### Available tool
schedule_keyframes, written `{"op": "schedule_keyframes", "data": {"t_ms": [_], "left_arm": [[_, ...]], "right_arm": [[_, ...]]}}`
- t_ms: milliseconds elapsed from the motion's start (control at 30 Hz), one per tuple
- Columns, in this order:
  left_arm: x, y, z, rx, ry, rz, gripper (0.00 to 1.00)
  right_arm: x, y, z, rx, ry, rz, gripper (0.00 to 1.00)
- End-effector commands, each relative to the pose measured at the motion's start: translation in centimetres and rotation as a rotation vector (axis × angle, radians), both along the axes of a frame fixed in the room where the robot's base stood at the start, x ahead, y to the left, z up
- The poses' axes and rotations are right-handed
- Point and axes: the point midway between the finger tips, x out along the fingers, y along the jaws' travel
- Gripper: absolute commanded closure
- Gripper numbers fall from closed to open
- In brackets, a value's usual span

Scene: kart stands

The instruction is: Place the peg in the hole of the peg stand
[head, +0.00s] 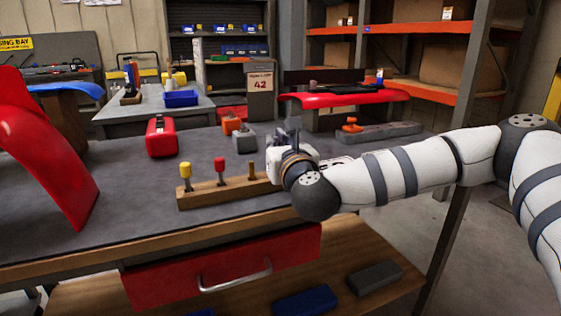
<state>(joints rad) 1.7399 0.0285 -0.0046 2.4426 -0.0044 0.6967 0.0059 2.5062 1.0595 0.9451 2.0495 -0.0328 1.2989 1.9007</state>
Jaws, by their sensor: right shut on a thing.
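The peg stand (228,194) is a long wooden block near the front edge of the grey worktop. A yellow-topped peg (185,176), a red-topped peg (219,171) and a plain wooden peg (252,171) stand upright along it. My right gripper (291,137) is at the stand's right end, its dark fingers showing just above the white wrist. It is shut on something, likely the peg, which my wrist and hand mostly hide. The right end of the stand and any hole there are also hidden. My left gripper is not in view.
A red curved panel (45,150) overhangs the left side. A red drawer (225,265) is below the worktop. Clear worktop lies left of the stand.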

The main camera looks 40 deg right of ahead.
Motion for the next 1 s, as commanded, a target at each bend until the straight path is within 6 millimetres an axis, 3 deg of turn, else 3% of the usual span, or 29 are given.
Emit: {"op": "schedule_keyframes", "data": {"t_ms": [133,300,467,500,567,867,1000], "left_arm": [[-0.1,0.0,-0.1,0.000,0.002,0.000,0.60],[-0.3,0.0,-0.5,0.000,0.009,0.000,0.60],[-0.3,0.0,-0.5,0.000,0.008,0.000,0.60],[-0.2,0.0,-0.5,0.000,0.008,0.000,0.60],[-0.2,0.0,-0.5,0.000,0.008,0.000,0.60],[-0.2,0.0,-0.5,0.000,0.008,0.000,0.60],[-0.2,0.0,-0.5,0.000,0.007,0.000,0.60]], "right_arm": [[-0.2,-1.1,-1.4,0.001,0.002,-0.001,1.00],[-0.1,-1.1,-4.4,0.000,0.002,0.001,1.00],[-0.1,-1.1,-4.2,0.000,-0.002,0.001,1.00],[-0.1,-1.1,-4.2,0.000,-0.002,0.001,0.83],[-0.1,-1.1,-4.2,0.000,-0.002,0.001,0.72],[-0.2,-1.0,-4.2,0.000,-0.001,0.001,0.72],[-1.9,-0.3,-4.3,0.000,0.001,0.004,0.72]]}}
